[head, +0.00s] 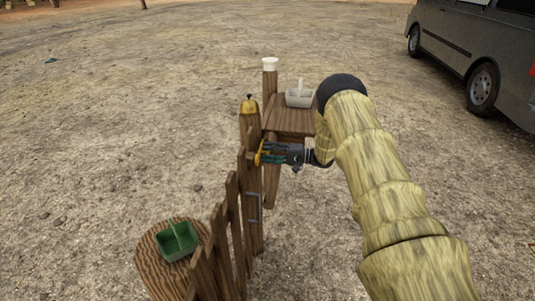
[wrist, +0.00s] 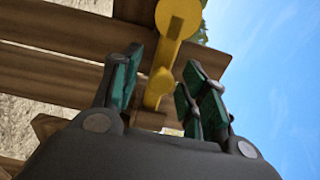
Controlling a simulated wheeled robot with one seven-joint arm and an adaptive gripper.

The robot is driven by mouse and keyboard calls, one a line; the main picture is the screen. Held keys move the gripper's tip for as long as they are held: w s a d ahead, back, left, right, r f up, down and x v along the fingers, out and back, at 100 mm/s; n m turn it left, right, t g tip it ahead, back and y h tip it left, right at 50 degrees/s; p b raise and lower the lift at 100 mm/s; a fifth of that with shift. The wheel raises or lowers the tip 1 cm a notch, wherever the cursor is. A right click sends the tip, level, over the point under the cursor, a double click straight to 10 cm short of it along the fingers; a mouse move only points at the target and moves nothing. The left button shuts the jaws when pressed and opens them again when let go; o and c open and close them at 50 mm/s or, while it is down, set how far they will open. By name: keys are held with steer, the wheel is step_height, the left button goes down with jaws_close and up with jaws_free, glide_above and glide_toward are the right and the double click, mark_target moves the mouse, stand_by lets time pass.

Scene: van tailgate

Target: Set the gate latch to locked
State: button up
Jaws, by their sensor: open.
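The gate latch is a yellow lever (wrist: 165,58) with a round disc at one end and a knob partway along it. In the wrist view it lies against brown wood, between the green fingers of my gripper (wrist: 163,72). The fingers are open on either side of the lever, with a gap visible on both sides. In the head view my gripper (head: 269,153) reaches the gate post from the right, and only a small yellow part of the latch (head: 259,153) shows at its fingertips. I cannot read which setting the latch is in.
A wooden picket gate (head: 230,237) with a grey handle (head: 254,207) stands in front. A pale caddy (head: 299,97) sits on a wooden shelf (head: 284,121).

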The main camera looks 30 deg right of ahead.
steer(key=v, duration=1.1)
steer(key=shift+d, duration=0.3)
steer(key=shift+s, duration=0.1)
